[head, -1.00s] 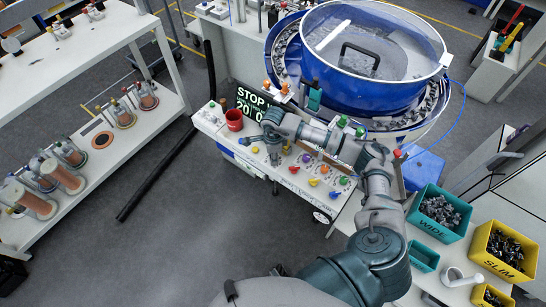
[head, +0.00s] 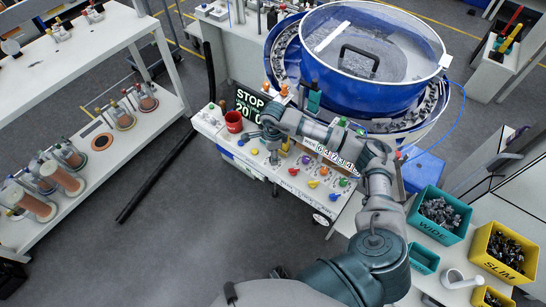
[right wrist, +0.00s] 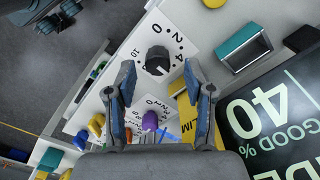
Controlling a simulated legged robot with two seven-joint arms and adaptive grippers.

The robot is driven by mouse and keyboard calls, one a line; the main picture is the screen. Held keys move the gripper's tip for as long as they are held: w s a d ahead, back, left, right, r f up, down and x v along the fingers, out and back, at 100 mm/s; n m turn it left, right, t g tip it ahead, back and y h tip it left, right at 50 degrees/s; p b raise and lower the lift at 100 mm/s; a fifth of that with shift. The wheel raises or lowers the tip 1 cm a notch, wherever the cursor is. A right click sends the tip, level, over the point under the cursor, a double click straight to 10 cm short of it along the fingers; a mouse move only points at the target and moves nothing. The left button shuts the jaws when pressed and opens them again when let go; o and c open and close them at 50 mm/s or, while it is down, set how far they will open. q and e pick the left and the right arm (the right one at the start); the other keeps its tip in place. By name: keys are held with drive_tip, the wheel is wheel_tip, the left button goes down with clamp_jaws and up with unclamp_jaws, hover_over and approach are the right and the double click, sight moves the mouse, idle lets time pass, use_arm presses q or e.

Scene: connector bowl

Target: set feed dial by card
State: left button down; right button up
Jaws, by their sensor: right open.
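A black dial (right wrist: 157,60) sits on a white plate with a printed number scale, in the right wrist view. My right gripper (right wrist: 159,72) is open, with one finger on each side of the dial in the picture and a gap to it on both sides. In the head view my right gripper (head: 273,157) points down over the left part of the control panel (head: 318,212), and the dial is not clear there. A dark board (right wrist: 270,115) reads "40 GOOD %". Another dark sign (head: 249,105) reads "STOP", its lower lines partly covered. My left gripper is out of view.
A purple knob (right wrist: 149,120) and its scale lie just below the dial. Several coloured knobs fill the panel. The blue bowl feeder (head: 370,75) is behind; teal (head: 440,213) and yellow bins (head: 503,250) stand right.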

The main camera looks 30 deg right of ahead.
wheel_tip(320, 180, up, 9)
drive_tip(key=shift+d, duration=0.1)
idle(0.5)
